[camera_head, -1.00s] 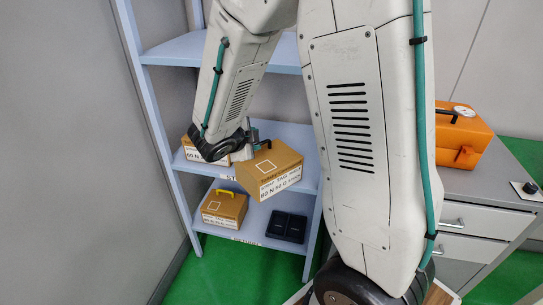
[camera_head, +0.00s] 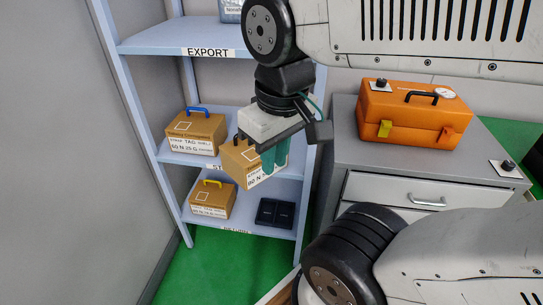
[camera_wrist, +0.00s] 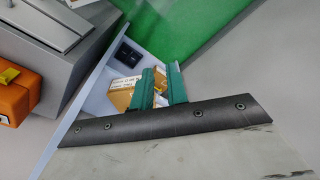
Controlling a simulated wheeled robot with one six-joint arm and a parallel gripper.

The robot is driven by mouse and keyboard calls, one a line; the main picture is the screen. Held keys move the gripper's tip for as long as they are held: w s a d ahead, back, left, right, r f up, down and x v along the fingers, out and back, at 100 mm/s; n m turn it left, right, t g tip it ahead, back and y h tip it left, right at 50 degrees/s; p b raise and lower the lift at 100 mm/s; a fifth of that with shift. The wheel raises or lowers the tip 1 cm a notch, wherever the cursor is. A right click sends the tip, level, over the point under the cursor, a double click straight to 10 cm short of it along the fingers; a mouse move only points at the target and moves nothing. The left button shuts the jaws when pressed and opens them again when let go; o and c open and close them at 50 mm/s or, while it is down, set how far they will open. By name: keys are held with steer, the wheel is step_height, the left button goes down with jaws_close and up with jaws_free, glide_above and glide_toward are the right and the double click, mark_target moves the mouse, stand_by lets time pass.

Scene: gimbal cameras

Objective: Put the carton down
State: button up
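The carton (camera_head: 240,166) is brown with a white label and a black handle. It hangs tilted in front of the shelf rack, overlapping the middle shelf's front edge in the head view. My gripper (camera_head: 276,160) has teal fingers and is shut on this carton; the fingers cover its right part, and the exact contact is hidden. In the wrist view, my gripper's fingers (camera_wrist: 161,86) stand a little apart, with brown carton surface showing beside and between them.
On the middle shelf (camera_head: 172,155) a blue-handled carton (camera_head: 195,133) stands left. On the bottom shelf, marked RETURN, are a yellow-handled carton (camera_head: 212,199) and a black tray (camera_head: 275,213). The top shelf is marked EXPORT (camera_head: 208,52). An orange case (camera_head: 415,117) sits on grey drawers (camera_head: 420,190).

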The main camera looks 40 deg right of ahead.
mark_target(243, 178)
steer(key=shift+f, duration=0.25)
jaws_close()
steer(key=w+d+f+m+g, duration=0.1)
steer(key=w+d+f+m, duration=0.3)
steer(key=w+f, duration=0.65)
steer(key=w+d+f+m, duration=0.2)
steer(key=w+f+m, duration=0.4)
steer(key=w+f, duration=0.4)
steer(key=shift+m, duration=0.3)
steer(key=w+f, duration=0.1)
steer(key=f, duration=0.2)
steer(key=w+d+f, duration=0.1)
steer(key=f, duration=0.1)
steer(key=w+d+f, duration=0.1)
steer(key=f, duration=0.2)
steer(key=shift+w+d+f, duration=0.2)
steer(key=shift+f, duration=0.1)
steer(key=shift+w+d, duration=0.25)
steer(key=shift+d, duration=0.1)
